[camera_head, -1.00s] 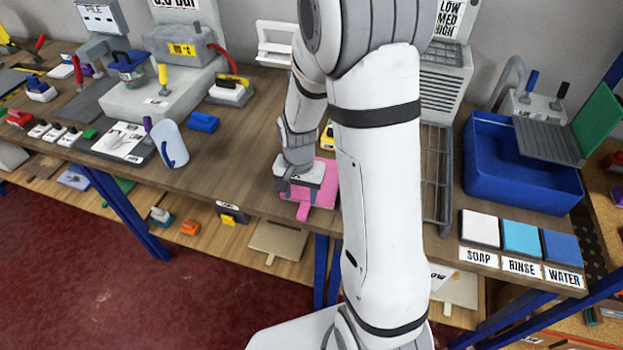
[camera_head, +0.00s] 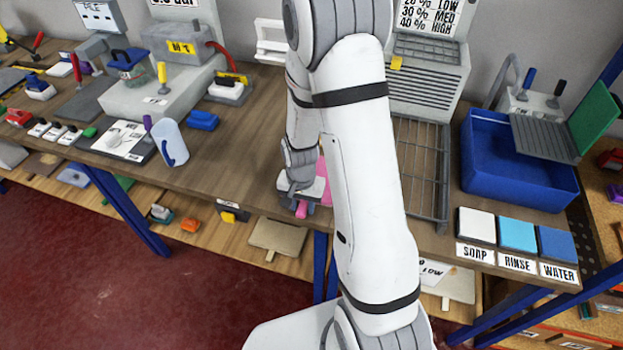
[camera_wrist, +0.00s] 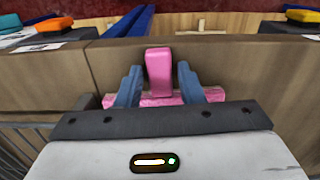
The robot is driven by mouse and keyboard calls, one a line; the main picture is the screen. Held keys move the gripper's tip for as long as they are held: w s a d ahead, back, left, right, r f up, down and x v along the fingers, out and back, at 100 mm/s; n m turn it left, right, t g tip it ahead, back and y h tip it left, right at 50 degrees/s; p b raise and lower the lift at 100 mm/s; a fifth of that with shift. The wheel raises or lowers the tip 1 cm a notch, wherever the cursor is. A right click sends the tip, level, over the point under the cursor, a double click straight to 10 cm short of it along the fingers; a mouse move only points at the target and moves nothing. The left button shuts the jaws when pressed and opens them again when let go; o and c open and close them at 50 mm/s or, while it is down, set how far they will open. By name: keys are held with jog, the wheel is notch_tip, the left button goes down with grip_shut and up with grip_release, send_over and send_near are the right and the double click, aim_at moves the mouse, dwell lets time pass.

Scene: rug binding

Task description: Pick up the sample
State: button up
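The sample looks to be a flat pink piece (camera_head: 322,172) with a pink tab, lying at the front edge of the wooden bench. In the head view most of it is hidden behind my arm and gripper; the tab (camera_head: 301,210) shows just below the gripper. In the wrist view the pink tab (camera_wrist: 158,72) stands between the two blue-grey fingers of my gripper (camera_wrist: 158,84), with a narrow gap on each side. The gripper is open around the tab. The wider pink part (camera_wrist: 160,99) shows behind the fingers.
A wire rack (camera_head: 424,170) and a blue basin (camera_head: 505,175) are right of my arm. Soap, rinse and water pads (camera_head: 517,234) lie at the front right.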

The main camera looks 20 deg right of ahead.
grip_shut()
